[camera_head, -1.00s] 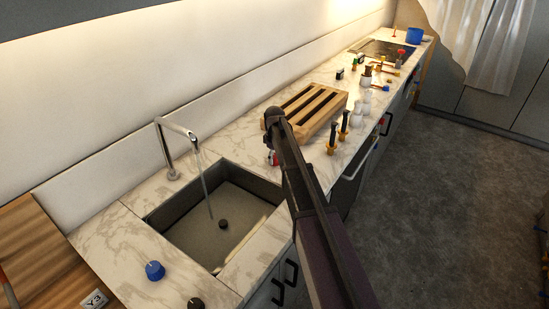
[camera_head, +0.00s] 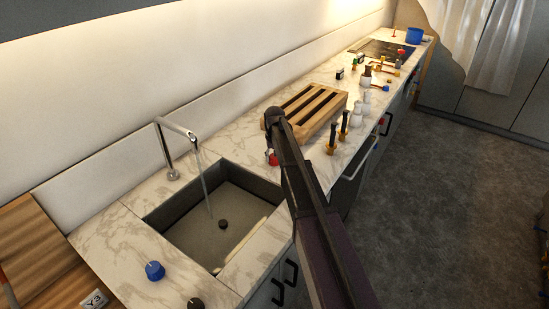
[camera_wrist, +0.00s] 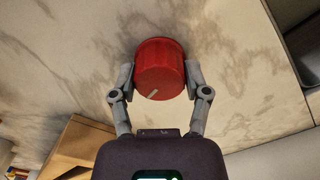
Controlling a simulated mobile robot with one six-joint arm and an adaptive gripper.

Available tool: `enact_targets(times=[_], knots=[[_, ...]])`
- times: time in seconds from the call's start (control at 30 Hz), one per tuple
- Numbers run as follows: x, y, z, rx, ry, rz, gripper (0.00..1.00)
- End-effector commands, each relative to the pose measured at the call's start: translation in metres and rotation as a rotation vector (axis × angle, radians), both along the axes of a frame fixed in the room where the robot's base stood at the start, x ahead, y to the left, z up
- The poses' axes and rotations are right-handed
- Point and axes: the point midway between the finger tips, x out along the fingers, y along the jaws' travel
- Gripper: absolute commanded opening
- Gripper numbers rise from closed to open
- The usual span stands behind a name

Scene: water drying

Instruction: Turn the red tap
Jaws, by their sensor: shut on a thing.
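The red tap (camera_wrist: 160,68) is a round red knob with a pale pointer mark, standing on the marble counter. In the wrist view my gripper (camera_wrist: 160,76) has one finger on each side of it and is shut on it. In the head view only a small part of the red tap (camera_head: 273,158) shows below the end of my arm, which hides most of it and the fingers.
A sink (camera_head: 262,184) with running water from a chrome faucet (camera_head: 170,150) lies to the left. A blue knob (camera_head: 155,270) and a dark knob (camera_head: 196,303) are at the front left. A slatted wooden rack (camera_head: 331,100) stands just behind my gripper, with several small valves beyond.

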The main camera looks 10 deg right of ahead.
Motion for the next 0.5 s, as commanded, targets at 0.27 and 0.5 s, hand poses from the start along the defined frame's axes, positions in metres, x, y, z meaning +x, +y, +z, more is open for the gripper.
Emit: enact_targets(times=[0.27, 0.5], knots=[[-0.0026, 0.0000, -0.0006, -0.001, 0.005, -0.090, 0.14], [-0.0025, 0.0001, -0.0005, -0.001, 0.005, -0.103, 0.14]])
